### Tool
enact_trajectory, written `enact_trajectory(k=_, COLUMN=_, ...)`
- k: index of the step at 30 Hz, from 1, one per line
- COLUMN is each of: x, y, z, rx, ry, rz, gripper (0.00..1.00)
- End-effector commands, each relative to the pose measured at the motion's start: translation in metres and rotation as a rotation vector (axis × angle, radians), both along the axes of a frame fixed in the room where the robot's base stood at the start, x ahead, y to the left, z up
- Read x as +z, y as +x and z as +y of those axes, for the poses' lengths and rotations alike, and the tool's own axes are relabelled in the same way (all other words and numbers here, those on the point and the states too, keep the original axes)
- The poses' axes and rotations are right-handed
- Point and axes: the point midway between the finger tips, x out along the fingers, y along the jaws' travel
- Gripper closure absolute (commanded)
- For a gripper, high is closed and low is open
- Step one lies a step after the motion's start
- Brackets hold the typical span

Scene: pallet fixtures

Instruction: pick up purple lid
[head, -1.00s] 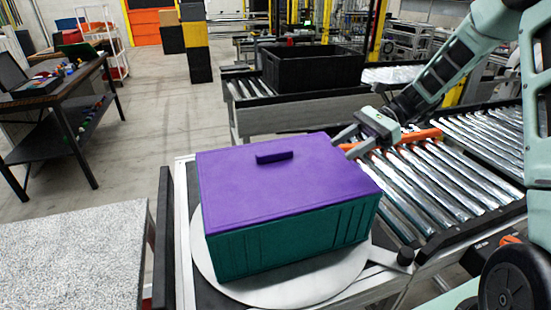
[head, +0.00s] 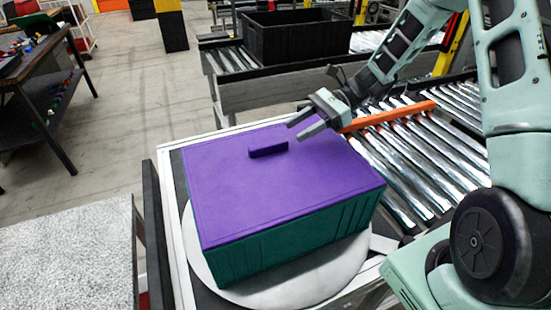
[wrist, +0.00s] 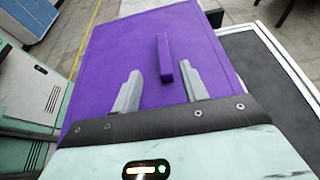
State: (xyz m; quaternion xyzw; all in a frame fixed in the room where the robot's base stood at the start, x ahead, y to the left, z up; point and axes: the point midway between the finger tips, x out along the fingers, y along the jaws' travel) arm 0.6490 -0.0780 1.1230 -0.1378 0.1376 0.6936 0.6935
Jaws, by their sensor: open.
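The purple lid (head: 270,190) lies flat on top of a dark green box (head: 295,238). A short upright purple handle (head: 268,149) stands on it, toward the far edge in the head view. My gripper (head: 299,132) is open and empty, just right of the handle in the head view and seemingly above the lid. In the wrist view, both fingers of my gripper (wrist: 161,92) show over the purple lid (wrist: 110,72). The handle (wrist: 164,58) lies ahead of the gap between the fingertips, its near end closer to the right finger.
The box stands on a round white plate (head: 345,268). A roller conveyor (head: 410,150) with an orange bar (head: 395,115) lies to the right. A black crate (head: 300,35) stands behind. A speckled tabletop (head: 70,255) is at the left front.

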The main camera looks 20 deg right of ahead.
Motion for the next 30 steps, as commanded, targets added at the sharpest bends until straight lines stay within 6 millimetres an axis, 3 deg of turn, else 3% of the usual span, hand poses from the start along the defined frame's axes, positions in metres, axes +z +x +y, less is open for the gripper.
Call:
enact_trajectory(k=3, x=-0.006, y=-0.001, z=0.02, rx=0.003, ry=0.001, rz=0.002, gripper=0.56)
enact_trajectory(k=11, x=-0.014, y=0.0, z=0.038, rx=0.001, ry=0.0, rz=0.002, gripper=0.56)
enact_trajectory(k=21, x=-0.029, y=0.006, z=0.08, rx=0.001, ry=0.001, rz=0.003, gripper=0.56)
enact_trajectory(k=30, x=-0.033, y=0.006, z=0.084, rx=0.0, ry=0.0, rz=0.0, gripper=0.56)
